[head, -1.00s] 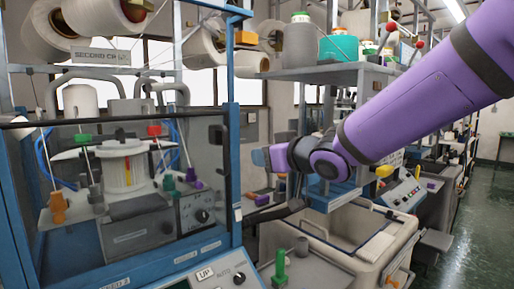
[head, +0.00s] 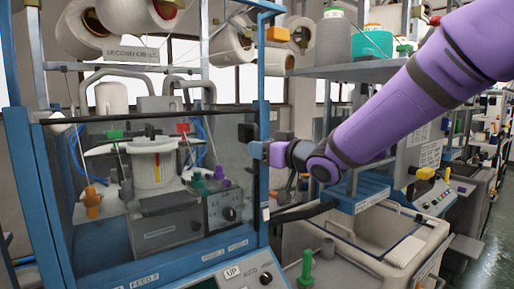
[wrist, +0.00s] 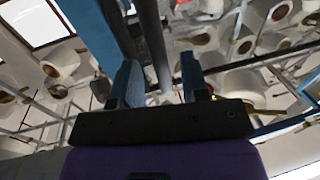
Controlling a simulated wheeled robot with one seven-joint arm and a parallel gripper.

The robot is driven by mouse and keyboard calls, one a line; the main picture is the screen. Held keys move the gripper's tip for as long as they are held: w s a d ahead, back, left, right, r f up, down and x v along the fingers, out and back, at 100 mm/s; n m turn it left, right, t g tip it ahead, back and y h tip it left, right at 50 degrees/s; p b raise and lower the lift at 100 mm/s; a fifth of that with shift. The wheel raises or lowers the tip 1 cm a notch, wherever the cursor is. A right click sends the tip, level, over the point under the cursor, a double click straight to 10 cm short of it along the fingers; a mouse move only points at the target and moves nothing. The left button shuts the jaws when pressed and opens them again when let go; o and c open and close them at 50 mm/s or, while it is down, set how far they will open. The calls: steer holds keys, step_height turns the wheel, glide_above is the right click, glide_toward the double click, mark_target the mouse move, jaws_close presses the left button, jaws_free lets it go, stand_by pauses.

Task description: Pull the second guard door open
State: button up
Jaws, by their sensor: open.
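The second guard door (head: 115,215) is a clear panel in a blue frame in front of a knitting machine (head: 152,175). A sign (head: 120,54) above it begins "SECOND". The door looks closed. A small black block (head: 247,132), perhaps its handle or latch, sits at the frame's right upright. My gripper (head: 258,150) is beside that upright, just below and right of the block. In the wrist view my gripper (wrist: 160,82) has its two blue fingers apart. A dark upright bar (wrist: 154,45) shows between and beyond them. I cannot tell whether the fingers touch anything.
A control panel (head: 240,275) with an "UP" button juts out below the door. A grey bin (head: 365,238) stands right of the machine under a shelf (head: 362,72). A green peg (head: 306,268) stands at the front. Free aisle floor (head: 488,240) lies at the far right.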

steer(key=shift+x, duration=1.1)
jaws_close()
steer(key=shift+s, duration=0.15)
